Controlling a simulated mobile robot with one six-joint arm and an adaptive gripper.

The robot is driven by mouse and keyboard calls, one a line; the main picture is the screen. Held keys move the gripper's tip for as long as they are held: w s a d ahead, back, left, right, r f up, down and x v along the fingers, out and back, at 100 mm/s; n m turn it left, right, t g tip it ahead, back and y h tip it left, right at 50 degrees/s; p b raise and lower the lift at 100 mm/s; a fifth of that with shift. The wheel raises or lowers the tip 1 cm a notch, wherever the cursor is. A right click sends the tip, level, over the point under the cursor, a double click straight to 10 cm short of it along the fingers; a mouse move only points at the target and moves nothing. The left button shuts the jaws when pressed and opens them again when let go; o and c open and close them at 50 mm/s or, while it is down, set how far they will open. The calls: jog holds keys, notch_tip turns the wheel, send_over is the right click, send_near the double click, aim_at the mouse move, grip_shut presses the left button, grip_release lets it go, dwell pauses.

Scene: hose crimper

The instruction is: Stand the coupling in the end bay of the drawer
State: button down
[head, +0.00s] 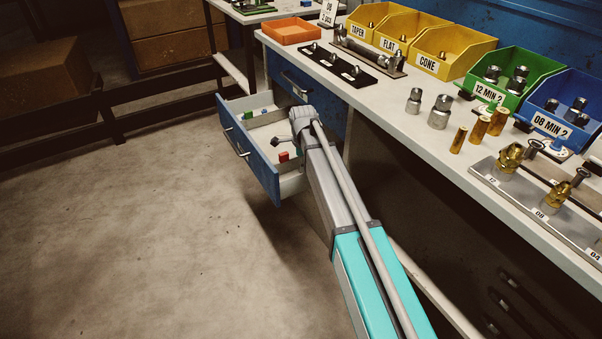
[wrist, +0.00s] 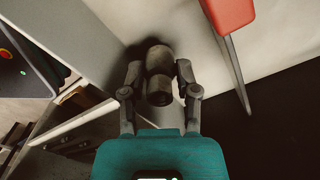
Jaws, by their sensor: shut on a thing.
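In the wrist view a dark grey stepped coupling (wrist: 159,62) is between the two fingers of my gripper (wrist: 157,72), which is shut on it. The coupling's far end is over a pale drawer surface with a dark shadow beside it; I cannot tell whether it touches. The drawer (head: 250,159) stands open, with a blue front and pale inside, in the head view. My arm reaches over its right part and hides the coupling and most of the gripper there.
A red block (wrist: 230,12) lies beside a thin divider (wrist: 238,72) right of the coupling. A grey drawer wall (wrist: 85,40) is close on the left. The bench (head: 385,105) above holds bins, loose couplings and brass parts. The floor left of the drawer is clear.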

jog(key=shift+f, duration=0.1)
jog(key=shift+f+b, duration=1.85)
jog(key=shift+b, duration=0.05)
jog(key=shift+f, duration=0.1)
jog(key=shift+c, duration=1.8)
grip_release()
notch_tip(320, 180, up, 12)
jog(key=p, duration=1.2)
